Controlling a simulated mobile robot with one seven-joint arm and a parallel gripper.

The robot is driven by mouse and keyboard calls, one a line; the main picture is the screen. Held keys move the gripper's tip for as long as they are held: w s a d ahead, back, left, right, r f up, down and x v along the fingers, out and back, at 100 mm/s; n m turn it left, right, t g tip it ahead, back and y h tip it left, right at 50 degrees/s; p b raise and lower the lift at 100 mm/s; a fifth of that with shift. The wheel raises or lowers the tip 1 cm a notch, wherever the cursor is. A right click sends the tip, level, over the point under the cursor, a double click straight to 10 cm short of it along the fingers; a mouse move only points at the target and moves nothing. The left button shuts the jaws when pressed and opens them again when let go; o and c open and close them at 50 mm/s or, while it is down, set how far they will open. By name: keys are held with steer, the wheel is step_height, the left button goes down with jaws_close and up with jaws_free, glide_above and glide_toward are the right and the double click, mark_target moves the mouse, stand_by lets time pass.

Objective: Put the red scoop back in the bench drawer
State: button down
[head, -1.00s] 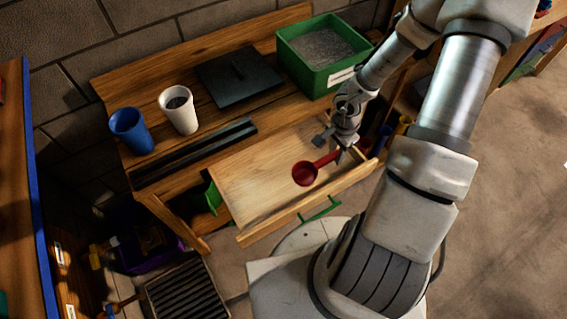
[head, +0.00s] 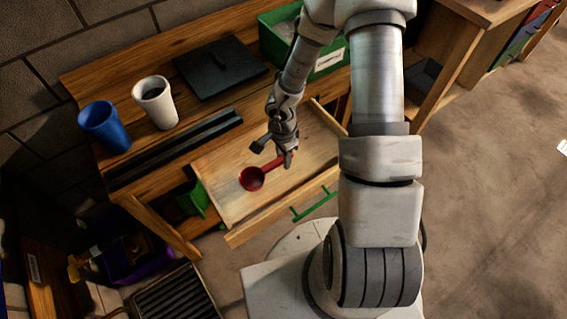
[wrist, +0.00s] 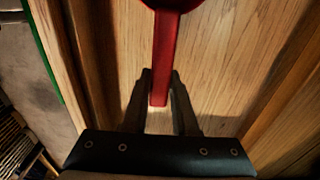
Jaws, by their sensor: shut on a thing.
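The red scoop (head: 251,179) is over the inside of the pulled-out wooden bench drawer (head: 219,200), its round bowl toward the left and its handle toward the right. My gripper (head: 287,158) is shut on the end of the handle. In the wrist view the red handle (wrist: 165,50) runs up between my two dark fingers (wrist: 160,78), with pale drawer wood below it. The bowl is mostly cut off at the top there. I cannot tell whether the scoop touches the drawer floor. The drawer front has a green handle (head: 314,206).
A blue cup (head: 104,127), a white cup (head: 155,103), a dark flat plate (head: 220,68) and a green box (head: 276,38) stand on the bench top (head: 105,76). A dark slotted rail (head: 175,147) lies behind the drawer. Open floor lies at right.

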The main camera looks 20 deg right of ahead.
steer(key=shift+f, duration=0.95)
steer(key=shift+r, duration=0.1)
steer(key=c, duration=0.7)
jaws_free()
step_height(320, 180, up, 12)
steer(key=p, duration=0.6)
steer(key=shift+a, duration=0.1)
